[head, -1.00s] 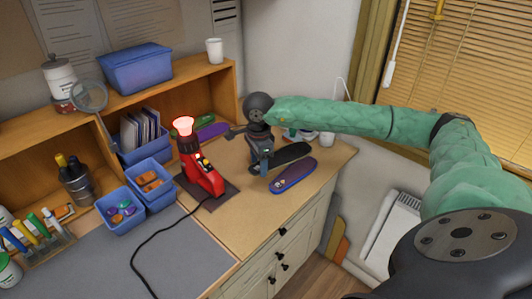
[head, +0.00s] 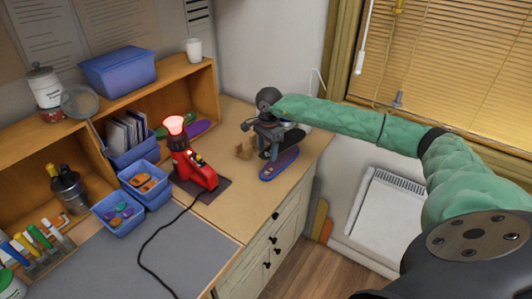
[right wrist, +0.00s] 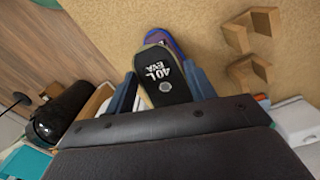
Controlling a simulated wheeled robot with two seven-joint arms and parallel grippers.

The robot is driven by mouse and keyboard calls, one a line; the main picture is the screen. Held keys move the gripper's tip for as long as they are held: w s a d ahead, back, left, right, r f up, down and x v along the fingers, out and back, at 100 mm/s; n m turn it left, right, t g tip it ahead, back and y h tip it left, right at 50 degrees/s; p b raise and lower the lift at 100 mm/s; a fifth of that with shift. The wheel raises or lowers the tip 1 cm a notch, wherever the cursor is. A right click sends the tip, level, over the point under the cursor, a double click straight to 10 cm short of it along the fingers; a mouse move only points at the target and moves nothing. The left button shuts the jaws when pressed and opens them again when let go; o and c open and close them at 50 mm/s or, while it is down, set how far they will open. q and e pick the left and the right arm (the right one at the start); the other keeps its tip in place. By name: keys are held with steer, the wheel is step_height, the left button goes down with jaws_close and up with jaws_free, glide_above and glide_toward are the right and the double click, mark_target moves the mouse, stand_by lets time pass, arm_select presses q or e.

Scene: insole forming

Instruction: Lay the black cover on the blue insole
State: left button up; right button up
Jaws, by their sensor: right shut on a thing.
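My right gripper (head: 268,132) is shut on the black cover (right wrist: 166,88), which has "40L EVA" in white letters and a pale round mark. The cover lies between the two fingers in the right wrist view. In the head view the gripper partly hides the cover (head: 292,139). The blue insole (head: 279,165) lies on the wooden worktop, just in front of the gripper. In the right wrist view the insole (right wrist: 164,40) shows beyond the cover's far end, partly hidden by it. I cannot tell whether they touch. My left gripper is not in view.
A wooden stand (head: 245,148) is left of the gripper. A red heat tool (head: 190,168) with a glowing top stands on a dark pad, its black cord trailing forward. Blue bins (head: 118,212) stand further left. A white cup (head: 193,50) is on the shelf.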

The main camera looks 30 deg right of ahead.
mark_target(268, 153)
steer(key=shift+w+n, duration=0.15)
steer(key=shift+n, duration=0.15)
steer(key=shift+d+f+n, duration=0.2)
steer(key=shift+f+n, duration=0.05)
steer(key=shift+n, duration=0.05)
steer(key=shift+a+f, duration=0.2)
steer(key=shift+f, duration=0.35)
step_height(268, 153, down, 2)
steer(key=shift+d+f+b, duration=0.1)
steer(key=shift+d+b, duration=0.05)
steer(key=shift+b, duration=0.15)
steer(key=shift+f, duration=0.95)
steer(key=shift+f+b, duration=0.25)
steer(key=shift+b, duration=0.1)
steer(key=shift+f, duration=0.15)
steer(key=shift+f+b, duration=0.3)
steer(key=shift+b, duration=0.15)
steer(key=shift+f, duration=0.25)
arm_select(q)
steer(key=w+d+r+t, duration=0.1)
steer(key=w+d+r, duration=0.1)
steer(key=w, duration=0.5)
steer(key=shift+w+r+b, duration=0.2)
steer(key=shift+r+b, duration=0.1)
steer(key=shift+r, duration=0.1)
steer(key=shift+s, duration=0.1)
